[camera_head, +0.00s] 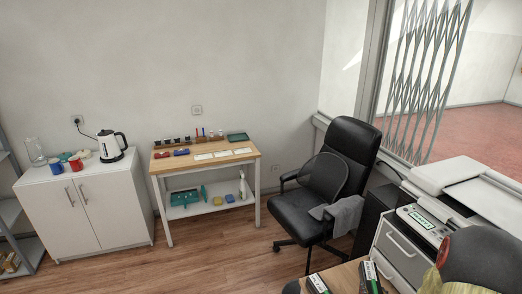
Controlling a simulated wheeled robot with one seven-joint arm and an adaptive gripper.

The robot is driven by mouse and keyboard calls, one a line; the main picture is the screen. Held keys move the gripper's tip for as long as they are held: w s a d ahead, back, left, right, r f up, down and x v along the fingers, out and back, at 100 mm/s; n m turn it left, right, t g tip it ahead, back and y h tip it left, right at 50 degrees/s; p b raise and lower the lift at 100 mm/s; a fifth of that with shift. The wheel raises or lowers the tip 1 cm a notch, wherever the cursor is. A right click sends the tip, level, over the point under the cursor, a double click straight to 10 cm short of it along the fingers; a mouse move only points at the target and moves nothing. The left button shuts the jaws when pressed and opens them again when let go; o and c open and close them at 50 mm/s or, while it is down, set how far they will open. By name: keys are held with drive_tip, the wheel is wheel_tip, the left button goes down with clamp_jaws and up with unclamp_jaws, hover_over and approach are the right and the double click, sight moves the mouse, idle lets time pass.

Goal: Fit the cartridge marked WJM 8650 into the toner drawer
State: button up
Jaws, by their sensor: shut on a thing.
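Two dark cartridge-like boxes with green-and-white labels stand at the bottom edge, one on the left (318,285) and one on the right (371,277). Their labels are too small to read, so I cannot tell which, if either, is WJM 8650. A large white and grey printer (460,178) stands at the right. A dark opening (446,209) shows under its raised upper part, beside a panel with a green display (421,220); I cannot tell whether this is the toner drawer. My gripper is not in view, and neither is anything it holds.
A black office chair (343,160) with a grey cloth (346,214) stands left of the printer. A wooden side table (250,152) and white cabinet (85,208) stand along the wall. Floor (215,262) before them is clear.

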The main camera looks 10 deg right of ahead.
drive_tip(key=w+a+f+n+y, duration=0.1)
drive_tip(key=w+a, duration=0.4)
drive_tip(key=a, duration=1.1)
drive_tip(key=w+a+f+n+t+y, duration=0.1)
drive_tip(key=w+a+n+y, duration=0.2)
drive_tip(key=a, duration=1.3)
drive_tip(key=shift+w+a+n+y, duration=0.4)
drive_tip(key=shift+w+y, duration=0.1)
drive_tip(key=shift+w, duration=0.35)
